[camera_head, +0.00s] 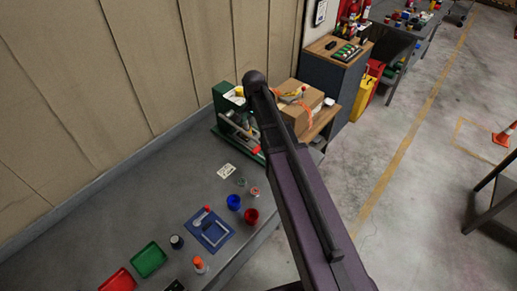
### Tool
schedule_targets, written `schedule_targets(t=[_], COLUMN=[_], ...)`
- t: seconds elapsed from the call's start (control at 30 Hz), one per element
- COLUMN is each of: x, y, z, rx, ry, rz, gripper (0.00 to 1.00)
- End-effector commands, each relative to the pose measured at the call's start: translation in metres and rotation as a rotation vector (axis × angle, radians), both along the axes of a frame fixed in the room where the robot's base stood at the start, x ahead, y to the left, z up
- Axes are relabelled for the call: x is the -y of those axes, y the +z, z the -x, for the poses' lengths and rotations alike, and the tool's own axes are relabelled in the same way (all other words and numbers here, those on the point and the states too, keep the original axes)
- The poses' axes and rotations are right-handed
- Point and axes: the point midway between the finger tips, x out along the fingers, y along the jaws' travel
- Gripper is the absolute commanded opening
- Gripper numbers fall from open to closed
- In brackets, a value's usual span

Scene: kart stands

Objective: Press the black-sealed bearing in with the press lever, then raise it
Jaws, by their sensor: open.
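A green press (220,102) stands on the grey bench against the panelled wall, partly behind my arm. A grey bar with a red grip (256,150), which looks like its lever, slants down to the right at its front. I cannot make out a bearing in the press. Two small round pieces lie on the bench in front of it: a dark greenish one (240,182) and a reddish one (254,191). They are too small to tell their seals. My arm crosses the picture from the bottom to the press's right side; my gripper is not visible.
A white card (227,170), a blue cup (233,202), a red cup (251,216) and a blue mat (196,235) are on the bench (95,235). A green tray (148,260) and a red tray (119,281) lie nearer. A cardboard box (302,115) stands right of the press.

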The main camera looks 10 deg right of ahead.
Motion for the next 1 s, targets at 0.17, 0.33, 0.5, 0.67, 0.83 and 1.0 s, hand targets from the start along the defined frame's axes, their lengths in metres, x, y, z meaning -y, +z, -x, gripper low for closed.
schedule_targets(t=[0.17, 0.33, 0.5, 0.67, 0.83, 1.0], x=[0.001, 0.001, 0.002, 0.003, 0.003, 0.004], y=[-0.018, -0.032, -0.045, -0.057, -0.070, -0.083], z=[0.001, 0.001, 0.002, 0.003, 0.003, 0.004], rx=[0.000, 0.000, 0.000, 0.000, 0.000, 0.000], ry=[0.000, 0.000, -0.001, -0.001, -0.001, -0.001], rz=[0.000, 0.000, 0.000, 0.000, 0.000, 0.000], gripper=[0.67, 0.67, 0.67, 0.67, 0.67, 0.67])
